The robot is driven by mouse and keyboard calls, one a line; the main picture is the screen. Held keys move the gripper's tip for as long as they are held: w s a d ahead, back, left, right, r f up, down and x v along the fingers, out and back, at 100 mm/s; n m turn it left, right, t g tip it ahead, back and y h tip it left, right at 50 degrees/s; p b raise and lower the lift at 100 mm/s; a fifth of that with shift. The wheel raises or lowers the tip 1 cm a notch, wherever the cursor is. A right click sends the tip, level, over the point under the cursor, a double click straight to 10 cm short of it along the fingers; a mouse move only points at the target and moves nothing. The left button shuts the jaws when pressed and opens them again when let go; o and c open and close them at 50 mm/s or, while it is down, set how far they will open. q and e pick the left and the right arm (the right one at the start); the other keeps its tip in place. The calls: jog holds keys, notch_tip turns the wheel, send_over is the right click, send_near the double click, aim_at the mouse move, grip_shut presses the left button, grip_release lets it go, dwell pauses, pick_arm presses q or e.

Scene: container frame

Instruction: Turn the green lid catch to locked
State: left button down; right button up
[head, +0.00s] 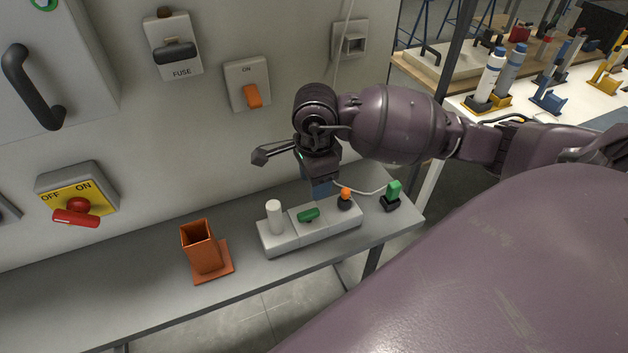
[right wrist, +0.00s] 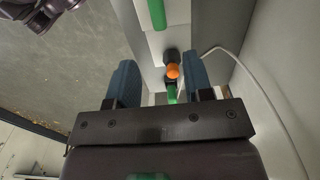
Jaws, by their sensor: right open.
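A small green catch (head: 308,215) lies as a short bar on the middle of a low pale block (head: 285,244) on the grey shelf. In the right wrist view a green bar (right wrist: 157,14), seemingly this catch, shows at the top edge. My right gripper (head: 320,190) points down just behind the block, between the catch and the orange-topped knob (head: 345,195). Its blue fingers (right wrist: 160,82) are open, with the orange knob (right wrist: 172,71) seen beyond the gap. Nothing is between the fingertips.
A white cylinder (head: 274,217) stands on the block's left end. An orange holder (head: 203,250) is on the shelf to the left, a green-topped plug (head: 392,194) to the right. The wall carries an orange switch (head: 253,95) and a red-handled switch (head: 76,214).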

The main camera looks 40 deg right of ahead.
aim_at(315, 210)
notch_tip(315, 210, down, 9)
jog(key=shift+f, duration=0.15)
jog(key=shift+c, duration=0.2)
grip_shut()
dwell(0.3)
